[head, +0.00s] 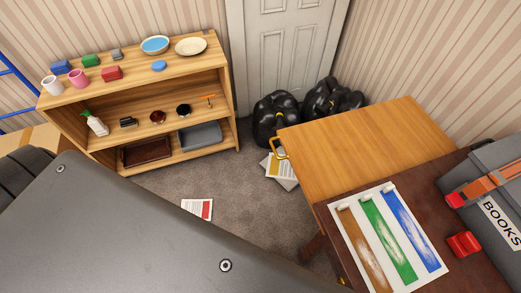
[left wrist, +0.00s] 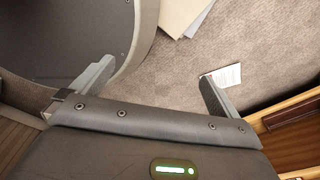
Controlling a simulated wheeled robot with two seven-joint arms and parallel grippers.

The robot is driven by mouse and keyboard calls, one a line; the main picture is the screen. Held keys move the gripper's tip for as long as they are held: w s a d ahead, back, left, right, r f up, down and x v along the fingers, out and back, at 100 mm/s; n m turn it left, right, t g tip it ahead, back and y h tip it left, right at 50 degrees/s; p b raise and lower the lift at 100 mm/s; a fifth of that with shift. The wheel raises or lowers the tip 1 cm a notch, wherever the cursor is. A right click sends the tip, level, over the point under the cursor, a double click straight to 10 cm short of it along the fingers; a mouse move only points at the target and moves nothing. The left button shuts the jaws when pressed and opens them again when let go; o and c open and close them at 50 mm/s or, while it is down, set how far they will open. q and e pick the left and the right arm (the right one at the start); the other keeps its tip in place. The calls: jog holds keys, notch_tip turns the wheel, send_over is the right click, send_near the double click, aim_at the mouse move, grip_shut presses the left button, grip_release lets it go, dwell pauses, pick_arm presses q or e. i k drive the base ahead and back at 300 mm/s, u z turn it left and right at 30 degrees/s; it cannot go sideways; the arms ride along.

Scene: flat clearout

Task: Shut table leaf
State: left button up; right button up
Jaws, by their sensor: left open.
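The table leaf (head: 365,150) is a light wooden panel at the right of the head view, beside the dark brown tabletop (head: 335,240). It stands out from that top, and its exact angle is hard to tell. A yellow handle (head: 279,148) sits at its left edge. My left gripper (left wrist: 155,88) shows in the left wrist view with its two fingers wide apart and nothing between them, over grey carpet. It does not show in the head view, and no contact with the leaf or handle is visible. My right gripper is in neither view.
A wooden shelf (head: 133,91) with cups, bowls and trays stands at the back left. Black bags (head: 275,118) sit by the door, behind the leaf. A painted sheet (head: 388,235), a red object (head: 464,244) and a BOOKS box (head: 480,180) are on the dark top. Papers lie on the carpet.

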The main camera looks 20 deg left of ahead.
aim_at(330, 157)
jog(key=z, duration=0.25)
jog(key=k, duration=1.2)
jog(key=u, duration=0.45)
jog(key=i, duration=0.7)
jog(key=u, duration=0.8)
jog(key=i, duration=0.75)
jog(key=z, duration=0.55)
jog(key=i, duration=0.75)
jog(key=z, duration=0.75)
